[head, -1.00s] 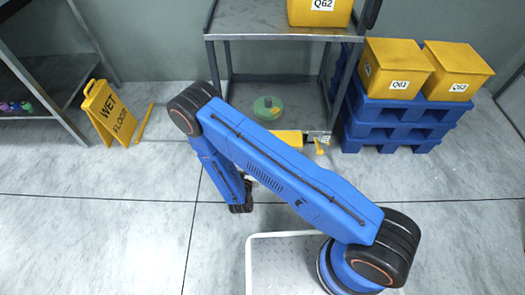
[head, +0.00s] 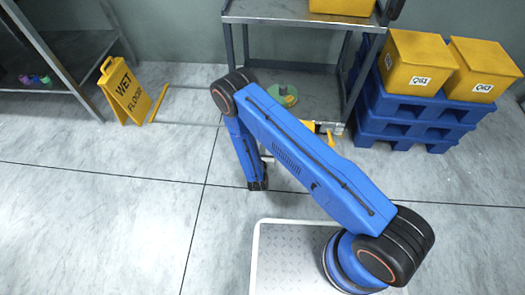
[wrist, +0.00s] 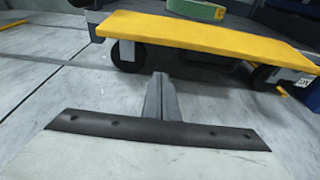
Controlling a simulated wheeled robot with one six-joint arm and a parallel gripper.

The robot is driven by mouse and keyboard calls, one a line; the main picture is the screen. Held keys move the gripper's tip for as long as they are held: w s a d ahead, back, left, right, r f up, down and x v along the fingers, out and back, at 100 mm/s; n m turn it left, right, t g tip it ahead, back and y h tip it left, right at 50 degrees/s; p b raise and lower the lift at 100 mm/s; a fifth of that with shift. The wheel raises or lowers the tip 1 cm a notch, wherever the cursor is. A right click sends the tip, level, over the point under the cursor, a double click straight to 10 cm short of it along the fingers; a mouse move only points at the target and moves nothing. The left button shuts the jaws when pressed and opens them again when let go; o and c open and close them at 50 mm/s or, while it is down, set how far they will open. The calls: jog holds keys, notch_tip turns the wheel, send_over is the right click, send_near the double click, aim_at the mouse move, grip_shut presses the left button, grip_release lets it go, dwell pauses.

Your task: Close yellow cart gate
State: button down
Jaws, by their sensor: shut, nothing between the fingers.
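The yellow cart gate (wrist: 205,35) is a flat yellow panel across the upper part of the wrist view, lying roughly level above black wheels. In the head view only a small yellow part (head: 308,127) shows past my arm, at the foot of a grey metal cart (head: 300,20). My gripper (wrist: 158,82) is shut and empty, low over the floor in front of the panel. It appears apart from the panel, with bare floor between them. In the head view my arm mostly hides the gripper.
A green round object (head: 288,92) sits on the cart's lower deck. A yellow wet floor sign (head: 125,92) stands at the left by a metal shelf (head: 75,45). Blue pallets (head: 410,115) with yellow bins (head: 415,62) stand at the right. The floor in front is clear.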

jog(key=shift+w+r, duration=0.2)
jog(key=shift+r, duration=0.75)
jog(key=shift+w+r, duration=0.15)
jog(key=shift+r, duration=0.75)
jog(key=shift+r, duration=0.1)
